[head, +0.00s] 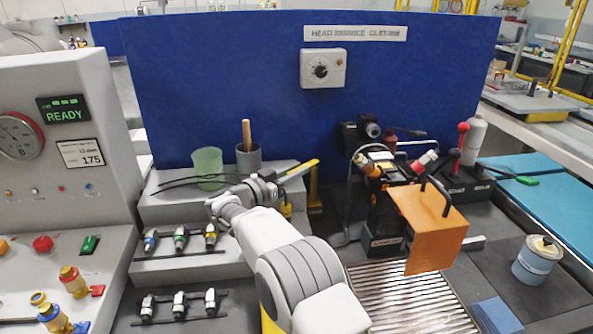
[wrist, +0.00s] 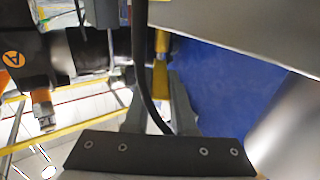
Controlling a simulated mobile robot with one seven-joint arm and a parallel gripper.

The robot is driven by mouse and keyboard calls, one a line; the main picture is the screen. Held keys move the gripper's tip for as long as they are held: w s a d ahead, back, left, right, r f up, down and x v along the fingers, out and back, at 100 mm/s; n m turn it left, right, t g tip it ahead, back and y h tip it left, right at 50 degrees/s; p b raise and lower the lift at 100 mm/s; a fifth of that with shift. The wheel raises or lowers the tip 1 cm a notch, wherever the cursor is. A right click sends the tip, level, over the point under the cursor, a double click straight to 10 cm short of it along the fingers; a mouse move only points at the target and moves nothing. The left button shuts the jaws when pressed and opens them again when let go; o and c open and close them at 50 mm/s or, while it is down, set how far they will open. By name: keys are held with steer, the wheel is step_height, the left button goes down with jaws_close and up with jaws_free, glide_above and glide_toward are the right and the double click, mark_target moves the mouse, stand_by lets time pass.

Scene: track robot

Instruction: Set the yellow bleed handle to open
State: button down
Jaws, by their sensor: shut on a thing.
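The yellow bleed handle (head: 300,169) is a slim yellow bar in the head view, slanting up to the right beside the end of my arm. My gripper (head: 277,186) is at its lower left end. In the wrist view a yellow bar (wrist: 161,62) runs down between the grey fingers of my gripper (wrist: 158,100), which appear shut on it. A dark curved hose or rod (wrist: 142,60) passes close in front of the fingers. The handle's pivot and the exact contact are hidden.
A black unit (head: 387,222) with coloured fittings stands to the right, behind a hanging orange plate (head: 430,226). A green cup (head: 207,165) and grey cup (head: 248,158) stand behind my gripper. A blue panel (head: 230,80) closes the back. A slatted grate (head: 410,300) lies in front.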

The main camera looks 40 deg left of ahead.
steer(key=c, duration=0.7)
jaws_free()
steer(key=shift+c, duration=0.2)
steer(key=shift+s, duration=0.1)
steer(key=s+a, duration=0.2)
steer(key=s, duration=1.5)
steer(key=shift+a, duration=0.4)
